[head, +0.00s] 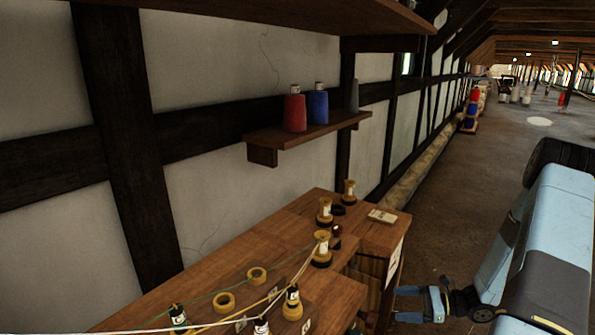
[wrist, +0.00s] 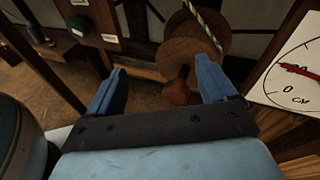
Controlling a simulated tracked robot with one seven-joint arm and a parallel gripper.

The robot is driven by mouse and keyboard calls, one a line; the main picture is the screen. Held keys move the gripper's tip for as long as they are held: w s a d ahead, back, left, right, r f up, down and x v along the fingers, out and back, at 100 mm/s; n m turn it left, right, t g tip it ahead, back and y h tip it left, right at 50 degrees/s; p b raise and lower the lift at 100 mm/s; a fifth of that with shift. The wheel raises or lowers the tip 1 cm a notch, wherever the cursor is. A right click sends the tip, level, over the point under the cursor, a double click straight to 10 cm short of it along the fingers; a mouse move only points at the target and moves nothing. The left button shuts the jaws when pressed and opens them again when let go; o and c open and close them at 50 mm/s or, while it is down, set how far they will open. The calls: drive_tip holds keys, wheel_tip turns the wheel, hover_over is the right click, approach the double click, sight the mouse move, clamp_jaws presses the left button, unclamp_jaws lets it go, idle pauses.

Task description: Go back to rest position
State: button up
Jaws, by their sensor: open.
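My gripper (head: 397,304) is low at the right of the wooden bench (head: 372,236) in the head view, beside the bench's front end. In the wrist view my gripper (wrist: 158,75) has its two blue fingers spread wide, with nothing held between them. A reddish-brown rounded piece (wrist: 177,91) and a round wooden disc (wrist: 195,52) show beyond the fingers. Whether the fingers touch either is not clear, but they look apart. My light-blue arm fills the right edge of the head view.
The bench carries several yellow spools (head: 325,212) and taut cords. In the wrist view, a white dial (wrist: 293,75) stands close at right. The aisle floor (head: 455,185) is open.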

drive_tip(key=s+a+r+n+g+h, duration=0.2)
drive_tip(key=r+n+h, duration=0.15)
drive_tip(key=r, duration=0.45)
drive_tip(key=s+a+r+n+g+h, duration=0.2)
drive_tip(key=a+r+n, duration=0.15)
drive_tip(key=r, duration=0.55)
drive_tip(key=s+a+r+n+g+h, duration=0.1)
drive_tip(key=s+a+r+n+h, duration=0.15)
drive_tip(key=r+n, duration=0.4)
drive_tip(key=s+r+n+t+h, duration=0.6)
drive_tip(key=s+r, duration=1)
drive_tip(key=r, duration=0.3)
drive_tip(key=shift+a+r+t+h, duration=0.15)
drive_tip(key=shift+a+t+h, duration=0.15)
drive_tip(key=shift+a+h, duration=0.15)
idle(0.5)
